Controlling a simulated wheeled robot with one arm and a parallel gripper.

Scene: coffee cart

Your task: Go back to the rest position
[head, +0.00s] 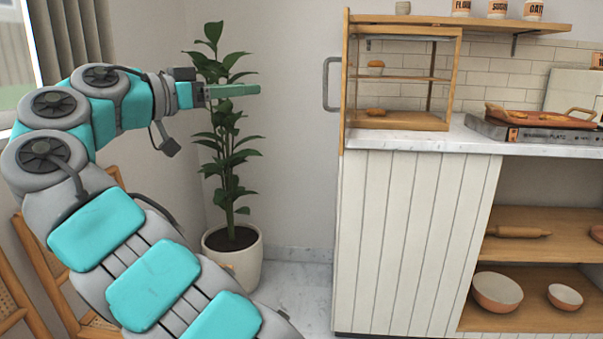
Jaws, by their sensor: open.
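My arm rises from the bottom of the head view on the left side and bends over to the right near the top. My gripper (233,91) points right, level, in front of the potted plant (228,150). It holds nothing that I can see and is clear of the counter. It is seen from the side, so the gap between its fingers does not show clearly.
A white counter (410,240) with a marble top stands at the right. A wooden display case (400,122) and a hot plate (530,135) with a tray are on it. Wooden chairs (20,285) stand behind my arm. Open floor (300,292) lies between plant and counter.

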